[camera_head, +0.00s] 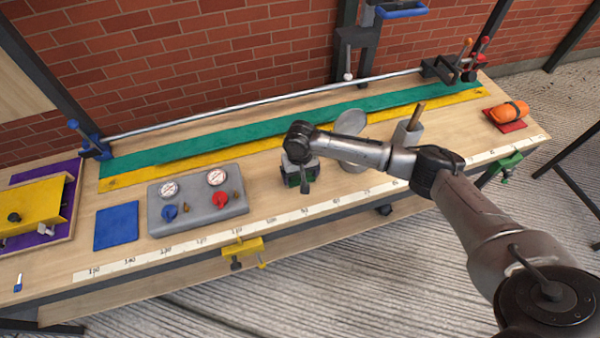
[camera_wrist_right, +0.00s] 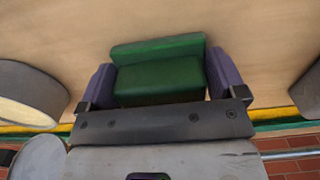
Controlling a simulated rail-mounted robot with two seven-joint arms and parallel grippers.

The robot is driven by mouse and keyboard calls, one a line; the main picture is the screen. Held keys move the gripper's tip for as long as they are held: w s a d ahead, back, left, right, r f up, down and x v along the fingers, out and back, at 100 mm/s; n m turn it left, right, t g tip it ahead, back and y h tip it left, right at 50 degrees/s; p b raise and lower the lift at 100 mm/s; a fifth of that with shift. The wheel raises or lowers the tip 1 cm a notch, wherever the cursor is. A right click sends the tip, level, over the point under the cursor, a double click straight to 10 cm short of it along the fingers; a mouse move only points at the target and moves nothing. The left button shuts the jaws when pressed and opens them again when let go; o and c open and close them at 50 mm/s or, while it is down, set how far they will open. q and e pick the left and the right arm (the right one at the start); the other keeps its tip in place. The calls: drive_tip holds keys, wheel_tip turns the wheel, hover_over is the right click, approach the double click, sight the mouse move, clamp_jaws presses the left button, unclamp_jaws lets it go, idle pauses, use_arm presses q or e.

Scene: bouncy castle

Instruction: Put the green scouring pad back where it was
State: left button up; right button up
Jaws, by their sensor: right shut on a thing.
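The green scouring pad (camera_wrist_right: 160,80) sits between the two purple-tipped fingers of my right gripper (camera_wrist_right: 162,82) in the right wrist view, with pale wood behind it. In the head view my right gripper (camera_head: 299,182) is over the middle of the workbench (camera_head: 270,240), right of the grey gauge box. It hides most of the pad there. I cannot tell whether the pad touches the bench top. My left gripper is not in view.
The grey gauge box (camera_head: 198,205) stands left of the gripper, with a blue square (camera_head: 116,228) beyond it. A grey holder with a wooden stick (camera_head: 407,134) is to the right. Green and yellow strips run along the back.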

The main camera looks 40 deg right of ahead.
drive_tip(key=o, duration=0.6)
drive_tip(key=shift+f, duration=0.1)
